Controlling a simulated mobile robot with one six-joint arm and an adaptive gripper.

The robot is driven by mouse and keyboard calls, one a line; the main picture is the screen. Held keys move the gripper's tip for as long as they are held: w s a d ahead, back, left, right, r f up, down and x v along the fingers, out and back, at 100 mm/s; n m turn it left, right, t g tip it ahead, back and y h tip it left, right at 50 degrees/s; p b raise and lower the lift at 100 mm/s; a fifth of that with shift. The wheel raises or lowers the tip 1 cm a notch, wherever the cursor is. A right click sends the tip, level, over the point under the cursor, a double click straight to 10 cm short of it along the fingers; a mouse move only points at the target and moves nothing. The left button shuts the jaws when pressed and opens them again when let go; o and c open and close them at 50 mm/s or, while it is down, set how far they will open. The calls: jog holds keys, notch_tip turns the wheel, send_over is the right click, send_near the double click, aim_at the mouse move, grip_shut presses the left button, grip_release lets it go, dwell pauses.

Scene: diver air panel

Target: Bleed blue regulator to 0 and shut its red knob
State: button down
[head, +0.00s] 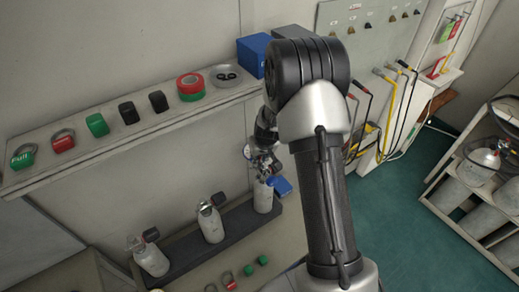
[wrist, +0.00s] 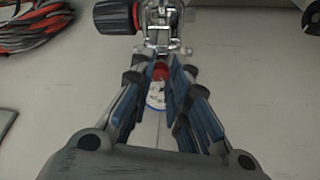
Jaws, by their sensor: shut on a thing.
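In the head view my gripper (head: 262,158) is at the top of the rightmost of three grey cylinders (head: 263,198), at its metal valve and regulator. A small blue piece (head: 283,187) shows beside this cylinder. In the wrist view my gripper (wrist: 158,76) has its blue-padded fingers closed on a small red knob (wrist: 160,72). A white gauge face with a blue rim (wrist: 156,102) shows between the fingers, partly covered; its reading is too small to tell. Metal valve parts (wrist: 160,30) and a black handwheel (wrist: 116,15) lie beyond the fingertips.
Two more cylinders with valves, one in the middle (head: 211,222) and one at left (head: 150,258), stand along the dark rack (head: 190,255). A shelf (head: 80,153) above holds tape rolls and a blue box (head: 253,53). Hoses (head: 392,105) hang at right.

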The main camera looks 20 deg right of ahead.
jog(key=shift+r+m+p, duration=0.3)
jog(key=shift+m+p, duration=0.2)
jog(key=shift+p, duration=2.45)
jog(key=shift+f+h+p, duration=0.3)
jog(key=shift+p, duration=1.15)
jog(key=shift+a, duration=0.1)
jog(key=c, duration=1.5)
grip_release()
jog(key=v, duration=0.7)
jog(key=shift+s+r, duration=0.15)
jog(key=shift+r, duration=0.05)
